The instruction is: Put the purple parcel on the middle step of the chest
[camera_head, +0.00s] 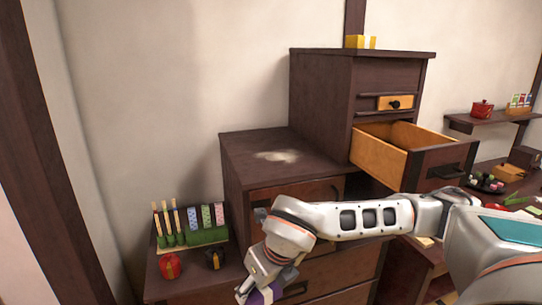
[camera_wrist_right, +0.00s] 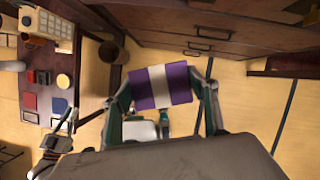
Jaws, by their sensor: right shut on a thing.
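The purple parcel (camera_wrist_right: 160,86) with a white band is held between the two fingers of my right gripper (camera_wrist_right: 163,95) in the wrist view. In the head view the right gripper (camera_head: 266,290) hangs at the bottom edge, in front of the low left part of the chest, with a bit of purple showing. The stepped dark wood chest (camera_head: 262,212) stands ahead. Its middle step (camera_head: 255,152) is bare, with a patch of light on it, and lies above and behind the gripper.
An orange-lined drawer (camera_head: 382,152) stands open to the right of the middle step. A yellow parcel (camera_head: 361,42) is on the top step. The lowest step holds a green rack (camera_head: 206,236), a red object (camera_head: 170,266) and a dark one (camera_head: 215,258). My right arm crosses before the chest.

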